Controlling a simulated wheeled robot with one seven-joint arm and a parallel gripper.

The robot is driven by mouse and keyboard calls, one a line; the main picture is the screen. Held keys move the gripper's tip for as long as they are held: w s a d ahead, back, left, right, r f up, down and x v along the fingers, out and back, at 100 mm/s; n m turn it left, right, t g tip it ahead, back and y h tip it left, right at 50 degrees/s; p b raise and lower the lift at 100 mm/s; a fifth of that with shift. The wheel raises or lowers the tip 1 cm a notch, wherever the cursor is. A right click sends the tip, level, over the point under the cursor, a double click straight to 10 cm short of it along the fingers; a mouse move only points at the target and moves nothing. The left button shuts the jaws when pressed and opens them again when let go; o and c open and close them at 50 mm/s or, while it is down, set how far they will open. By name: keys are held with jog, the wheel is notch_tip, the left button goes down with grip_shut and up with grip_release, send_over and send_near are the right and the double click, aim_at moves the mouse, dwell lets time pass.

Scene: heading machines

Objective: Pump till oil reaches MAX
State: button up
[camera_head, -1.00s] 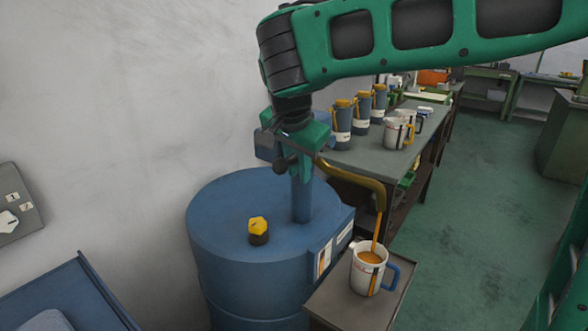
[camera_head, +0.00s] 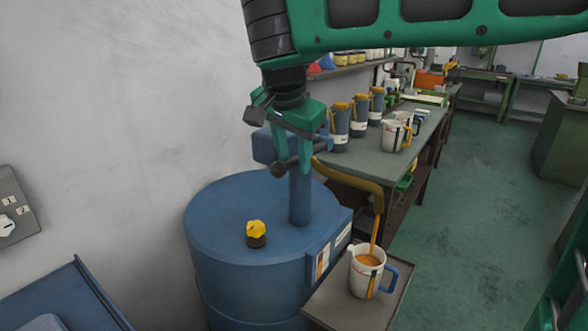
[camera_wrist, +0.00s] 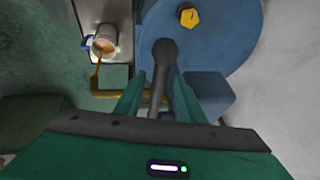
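A blue oil drum (camera_head: 225,215) carries a blue pump post (camera_head: 300,195) with a dark pump lever (camera_head: 279,168) ending in a round knob. The lever also shows in the wrist view (camera_wrist: 165,52), running between my fingers. A brass spout (camera_head: 350,176) pours a thin amber oil stream (camera_head: 376,228) into a white measuring jug (camera_head: 362,283) with a blue handle. Amber oil (camera_head: 369,260) shows inside the jug, also in the wrist view (camera_wrist: 104,46). The MAX mark is too small to read.
The jug stands upright on a small grey stand (camera_head: 335,300) beside the drum. A yellow cap (camera_head: 256,229) sits on the drum top. A bench (camera_head: 385,160) behind holds several blue cans and white jugs. Green floor (camera_head: 460,220) is open at right.

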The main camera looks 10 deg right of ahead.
jog(key=shift+v, duration=2.6)
